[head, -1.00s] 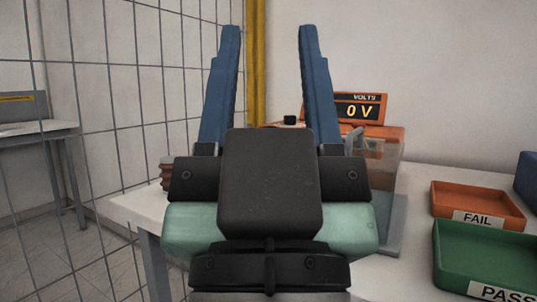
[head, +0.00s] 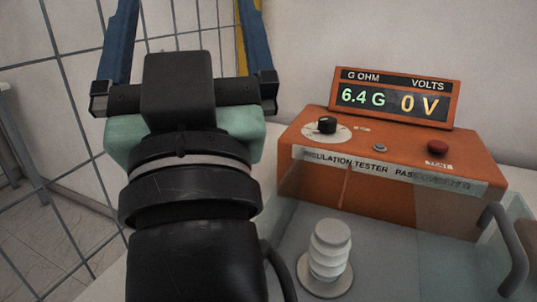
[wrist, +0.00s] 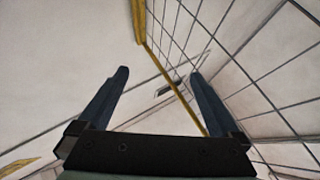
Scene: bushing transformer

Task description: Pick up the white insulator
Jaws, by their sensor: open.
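The white insulator (head: 330,250) is a ribbed piece standing upright on a round base, on the grey bed in front of the orange tester (head: 400,190) in the head view. Clear panels surround it; I cannot tell whether they cover its top. My gripper (head: 186,15) is raised high to the left of the insulator and well apart from it. Its blue fingers are spread, with nothing between them. In the wrist view my gripper (wrist: 159,74) is also open and faces only wall and mesh, and the insulator does not show there.
The tester's display (head: 393,100) reads 6.4 G and 0 V. A black knob (head: 327,125) and a red button (head: 437,147) sit on its top. A grey curved handle (head: 508,245) is at the right by the clear panel. Wire mesh (head: 50,150) stands at the left.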

